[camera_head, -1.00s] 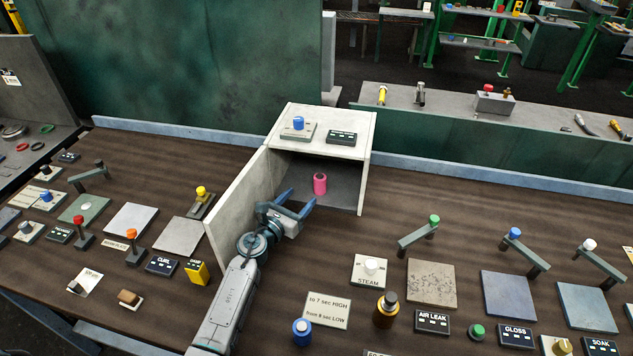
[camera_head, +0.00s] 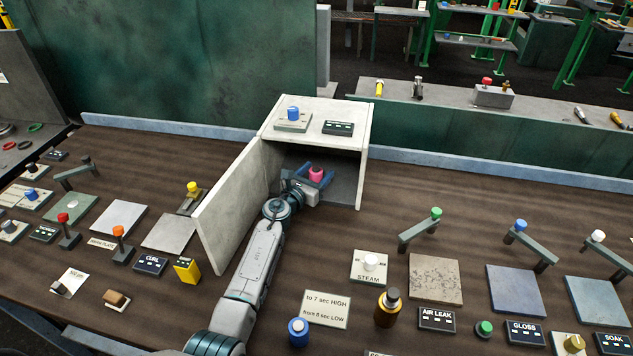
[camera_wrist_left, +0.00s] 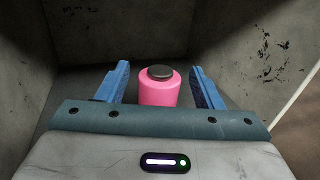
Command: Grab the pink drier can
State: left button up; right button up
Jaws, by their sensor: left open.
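The pink drier can (camera_head: 316,174) stands upright inside the grey box (camera_head: 352,150), whose front is open. In the left wrist view the can (camera_wrist_left: 159,91) has a dark grey cap and stands between the two blue fingers. My left gripper (camera_head: 313,177) is open and reaches into the box, with one finger on each side of the can. In the left wrist view the left gripper (camera_wrist_left: 159,85) shows a gap between each finger and the can. The can's lower part is hidden by the gripper body. My right gripper is not in view.
The box's open door (camera_head: 232,195) stands close to the left of my left arm. A blue knob (camera_head: 293,113) sits on the box top. A STEAM switch (camera_head: 370,263) and a brown bottle (camera_head: 388,307) stand to the right.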

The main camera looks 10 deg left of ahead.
pick_arm(q)
jog(key=shift+a, duration=0.1)
jog(key=shift+c, duration=0.9)
jog(key=c, duration=0.9)
jog(key=shift+s+r, duration=0.1)
jog(key=shift+r, duration=0.05)
